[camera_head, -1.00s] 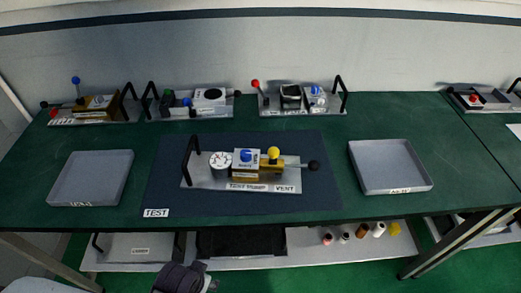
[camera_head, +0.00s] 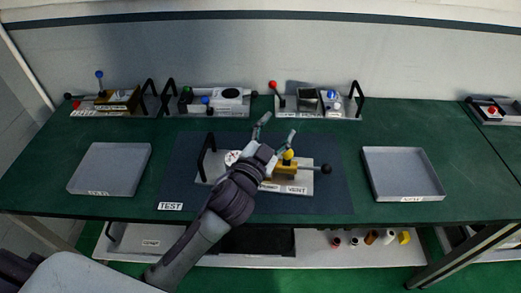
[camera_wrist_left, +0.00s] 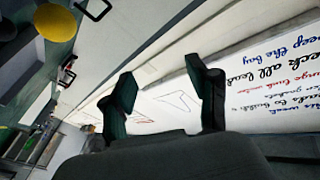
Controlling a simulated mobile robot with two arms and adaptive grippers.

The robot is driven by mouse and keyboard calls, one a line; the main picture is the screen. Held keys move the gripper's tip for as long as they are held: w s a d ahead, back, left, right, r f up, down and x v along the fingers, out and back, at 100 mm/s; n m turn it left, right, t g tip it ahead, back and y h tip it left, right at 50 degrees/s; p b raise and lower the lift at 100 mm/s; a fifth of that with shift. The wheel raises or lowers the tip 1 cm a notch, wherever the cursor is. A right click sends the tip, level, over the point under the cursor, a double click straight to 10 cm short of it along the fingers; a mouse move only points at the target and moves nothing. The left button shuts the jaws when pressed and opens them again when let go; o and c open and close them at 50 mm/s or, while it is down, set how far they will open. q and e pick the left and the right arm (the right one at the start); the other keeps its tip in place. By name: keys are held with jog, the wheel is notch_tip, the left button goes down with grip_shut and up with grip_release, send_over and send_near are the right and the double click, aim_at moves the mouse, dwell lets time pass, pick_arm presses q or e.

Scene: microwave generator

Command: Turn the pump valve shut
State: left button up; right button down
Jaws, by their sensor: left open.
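The pump unit (camera_head: 300,189) sits on the dark test mat, its plate labelled VENT at the right. Its yellow knob (camera_head: 288,155) stands just right of my left gripper, and its black-ended lever (camera_head: 326,169) points right. My left gripper (camera_head: 279,125) reaches over the unit from the front, fingers spread and empty, pointing toward the back. It hides the blue knob and part of the white gauge (camera_head: 232,157). In the left wrist view, the open fingers (camera_wrist_left: 163,88) frame only the wall area, and a yellow ball (camera_wrist_left: 55,22) shows at the upper left. My right gripper is not in view.
Grey trays stand left (camera_head: 110,168) and right (camera_head: 402,174) of the mat (camera_head: 335,205). Several other units with levers and handles line the table's back, including one with a red knob (camera_head: 273,85). Bare green table lies between the mat and the trays.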

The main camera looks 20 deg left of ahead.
pick_arm(q)
jog(key=d+r+m+g+h, duration=0.1)
jog(key=d+r+m+h, duration=0.8)
jog(key=d+m+h, duration=0.15)
jog(key=s+d+f+m+g+h, duration=0.25)
jog(key=d+m+g+h, duration=0.25)
jog(key=d+m+g, duration=0.7)
jog(key=w+a+f+m+g+y, duration=0.2)
jog(key=a+f+m+g+y, duration=0.5)
jog(key=a+y, duration=0.3)
jog(key=w+a+n+t+y, duration=0.15)
jog(key=a+y, duration=0.25)
jog(key=a, duration=0.5)
jog(key=w+a+n+g+y, duration=0.1)
jog(key=w+a+n+y, duration=0.15)
jog(key=a+y, duration=0.45)
jog(key=f+p, duration=0.1)
jog(key=f, duration=0.2)
jog(key=a+f+h+p, duration=0.1)
jog(key=f+p, duration=0.1)
jog(key=f, duration=0.2)
jog(key=f+h+p, duration=0.1)
jog(key=f, duration=0.3)
jog(key=shift+w+a+f+m+t+p, duration=0.2)
jog(key=shift+w+a+m+t+p, duration=0.1)
jog(key=shift+m+p, duration=0.1)
jog(key=shift+f, duration=0.75)
